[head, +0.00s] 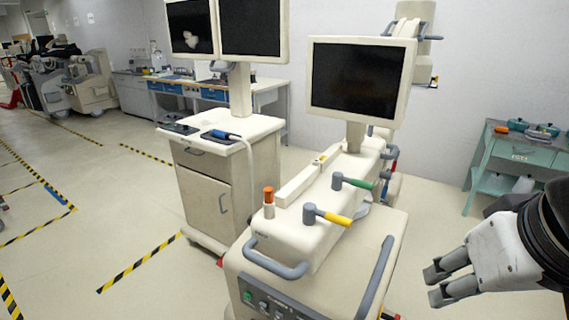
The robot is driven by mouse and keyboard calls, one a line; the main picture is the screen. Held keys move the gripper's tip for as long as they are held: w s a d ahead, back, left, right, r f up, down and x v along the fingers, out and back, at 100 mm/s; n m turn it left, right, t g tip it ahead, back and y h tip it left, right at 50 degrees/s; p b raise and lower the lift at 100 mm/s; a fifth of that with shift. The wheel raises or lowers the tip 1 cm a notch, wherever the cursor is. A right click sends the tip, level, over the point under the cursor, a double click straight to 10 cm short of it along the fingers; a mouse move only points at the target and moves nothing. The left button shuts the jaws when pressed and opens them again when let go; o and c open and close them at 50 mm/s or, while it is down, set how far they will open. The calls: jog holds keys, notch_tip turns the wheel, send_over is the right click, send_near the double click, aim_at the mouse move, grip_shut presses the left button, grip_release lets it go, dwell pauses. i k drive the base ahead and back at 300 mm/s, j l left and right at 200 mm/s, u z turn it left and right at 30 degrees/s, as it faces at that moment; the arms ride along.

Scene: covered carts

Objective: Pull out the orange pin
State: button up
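The orange pin (268,196) stands upright at the left front of the white cart's raised top, its lower part in a grey-white collar. The white cart (285,263) stands in the middle of the view. My gripper (434,285) is at the lower right, beyond the cart's right side and well apart from the pin. Its two fingers point left with a gap between them, and nothing is seen between them.
A grey rail (275,262) runs along the cart's front. A monitor (358,78) rises behind. A second cart (222,160) stands to the left.

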aim_at(268, 191)
jog(key=i+j+z, duration=0.1)
jog(key=j, duration=0.25)
jog(key=i+j, duration=0.3)
jog(key=i+j+z, duration=0.15)
jog(key=j, duration=0.35)
jog(key=i, duration=0.05)
